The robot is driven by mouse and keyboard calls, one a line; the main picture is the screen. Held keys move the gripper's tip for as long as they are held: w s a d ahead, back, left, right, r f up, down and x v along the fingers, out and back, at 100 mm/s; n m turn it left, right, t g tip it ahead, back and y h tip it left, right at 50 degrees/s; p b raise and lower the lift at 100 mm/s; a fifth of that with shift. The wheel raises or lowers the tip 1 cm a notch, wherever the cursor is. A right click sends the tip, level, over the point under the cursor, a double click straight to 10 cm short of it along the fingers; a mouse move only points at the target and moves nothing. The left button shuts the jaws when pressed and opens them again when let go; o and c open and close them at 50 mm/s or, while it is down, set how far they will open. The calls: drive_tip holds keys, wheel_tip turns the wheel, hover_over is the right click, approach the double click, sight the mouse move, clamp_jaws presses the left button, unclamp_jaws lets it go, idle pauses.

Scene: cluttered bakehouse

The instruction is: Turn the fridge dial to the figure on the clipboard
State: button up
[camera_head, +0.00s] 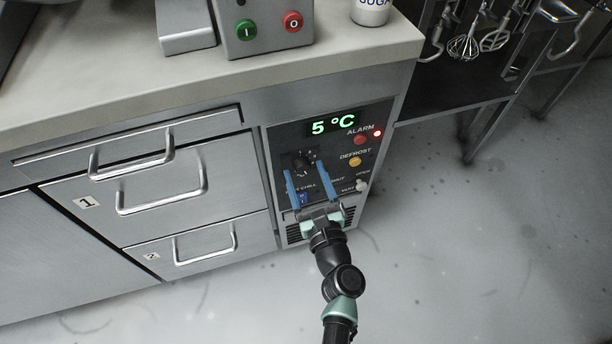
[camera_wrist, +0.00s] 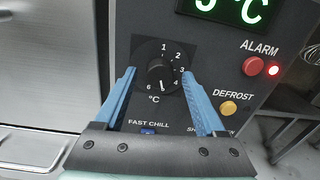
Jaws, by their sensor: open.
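The fridge dial (camera_head: 304,160) is a black round knob on the dark control panel (camera_head: 283,141). In the wrist view the dial (camera_wrist: 161,72) has a ring of figures around it; 1, 2, 3 and 6 are readable. A pale mark shows at its lower side, near the 5 position. The green display (camera_head: 332,123) above reads 5 °C. My gripper (camera_head: 304,170) is open, with its blue fingers on either side of the dial; it also shows in the wrist view (camera_wrist: 158,74). I cannot tell whether they touch it. No clipboard is in view.
The red ALARM button (camera_wrist: 253,66) with a lit lamp and the yellow DEFROST button (camera_wrist: 228,108) are right of the dial. A blue FAST CHILL switch (camera_head: 303,198) is below. Drawer handles (camera_head: 205,242) project at left.

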clamp_jaws()
idle(0.4)
drive_tip(key=n+b, duration=0.2)
drive_tip(key=shift+f+n+b, duration=0.25)
drive_tip(key=shift+n+b, duration=0.15)
drive_tip(key=n+b, duration=0.3)
drive_tip(key=n, duration=0.1)
drive_tip(key=shift+n+b, duration=0.35)
drive_tip(key=shift+n, duration=0.05)
drive_tip(key=n+b, duration=0.4)
drive_tip(key=n, duration=0.1)
drive_tip(key=shift+r+n+y+b, duration=0.1)
drive_tip(key=shift+n+y+b, duration=0.2)
drive_tip(key=shift+n+b, duration=1.1)
drive_tip(key=shift+n, duration=0.5)
